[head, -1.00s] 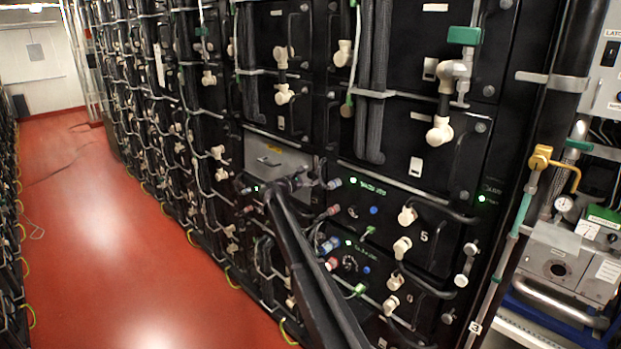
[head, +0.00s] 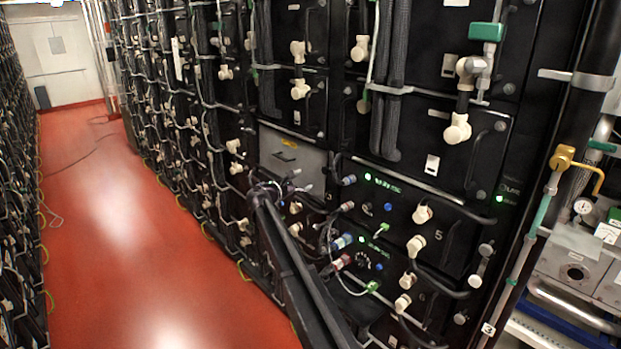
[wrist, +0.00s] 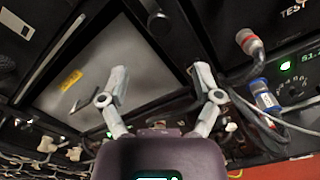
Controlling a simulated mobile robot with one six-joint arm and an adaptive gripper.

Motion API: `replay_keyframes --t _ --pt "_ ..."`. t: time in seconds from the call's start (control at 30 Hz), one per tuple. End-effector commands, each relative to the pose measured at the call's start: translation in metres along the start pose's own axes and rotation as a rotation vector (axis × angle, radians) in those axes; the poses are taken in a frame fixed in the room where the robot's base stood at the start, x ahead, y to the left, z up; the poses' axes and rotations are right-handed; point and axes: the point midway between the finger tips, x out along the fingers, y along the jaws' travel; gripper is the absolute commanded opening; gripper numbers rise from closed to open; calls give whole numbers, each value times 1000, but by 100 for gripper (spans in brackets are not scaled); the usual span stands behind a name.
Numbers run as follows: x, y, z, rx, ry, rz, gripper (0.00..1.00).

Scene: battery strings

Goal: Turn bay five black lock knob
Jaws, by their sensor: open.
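A rack bay marked 5 (head: 438,237) is on the right of the middle in the head view, with cream connectors around it. In the wrist view a round black knob (wrist: 160,22) sits at the upper end of a grey panel (wrist: 135,70). Whether this is the bay five lock knob, I cannot tell. My gripper (wrist: 160,77) is open and empty, its two pale fingers apart in front of the panel and below the knob in the picture. In the head view my gripper (head: 287,188) is small, in front of the grey panel (head: 305,155).
A red-tipped connector (wrist: 249,41), a blue connector (wrist: 263,93) and loose cables lie to the right of my fingers. A small black dial (wrist: 292,92) is beyond them. A brass valve (head: 563,158) stands at right.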

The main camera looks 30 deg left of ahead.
Motion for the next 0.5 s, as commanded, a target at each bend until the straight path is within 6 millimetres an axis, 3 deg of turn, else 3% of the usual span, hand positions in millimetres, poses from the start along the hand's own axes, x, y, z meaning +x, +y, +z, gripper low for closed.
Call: replay_keyframes --t 0.2,0.5 --pt "-14 -1 0 0 0 -1 82" --pt "-15 0 0 0 0 -1 82"
